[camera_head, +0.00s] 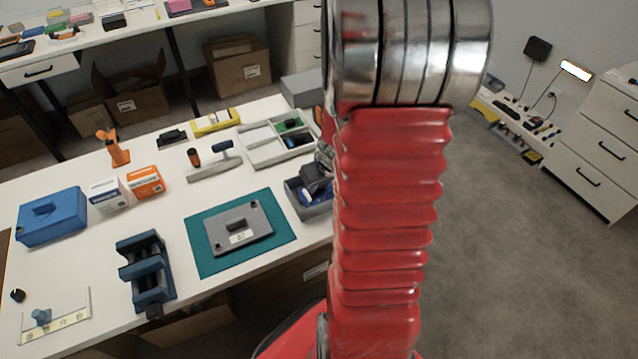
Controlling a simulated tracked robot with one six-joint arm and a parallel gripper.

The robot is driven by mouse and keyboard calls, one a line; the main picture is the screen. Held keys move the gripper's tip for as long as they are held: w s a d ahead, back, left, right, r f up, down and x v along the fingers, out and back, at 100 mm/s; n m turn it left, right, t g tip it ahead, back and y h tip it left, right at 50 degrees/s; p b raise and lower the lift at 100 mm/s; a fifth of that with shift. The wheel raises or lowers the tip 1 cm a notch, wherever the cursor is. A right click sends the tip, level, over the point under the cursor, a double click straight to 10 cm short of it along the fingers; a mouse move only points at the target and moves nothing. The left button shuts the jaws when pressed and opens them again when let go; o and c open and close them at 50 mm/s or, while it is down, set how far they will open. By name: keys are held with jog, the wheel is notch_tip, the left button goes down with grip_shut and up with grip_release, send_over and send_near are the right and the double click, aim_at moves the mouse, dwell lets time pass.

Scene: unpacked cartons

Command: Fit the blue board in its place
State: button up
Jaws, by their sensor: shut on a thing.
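My gripper (309,191) is partly hidden behind my red arm. It points down into a small dark grey bin (318,211) at the right edge of the table. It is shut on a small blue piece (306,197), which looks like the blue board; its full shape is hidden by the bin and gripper. A grey fixture plate (258,238) with a dark raised part or slot and a pale label lies on a teal mat (206,262), left of the bin and apart from my gripper.
A divided tray (262,154) stands behind the bin. A dark blue vice (146,272), a blue box (52,216), small cartons (145,182) and an orange stand (113,148) are farther left. The table between vice and mat is clear. My arm hides the table's right side.

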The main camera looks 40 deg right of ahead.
jog(key=shift+f, duration=0.15)
jog(key=o, duration=1.2)
jog(key=v, duration=1.3)
jog(key=shift+r, duration=0.3)
jog(key=shift+s+a, duration=0.1)
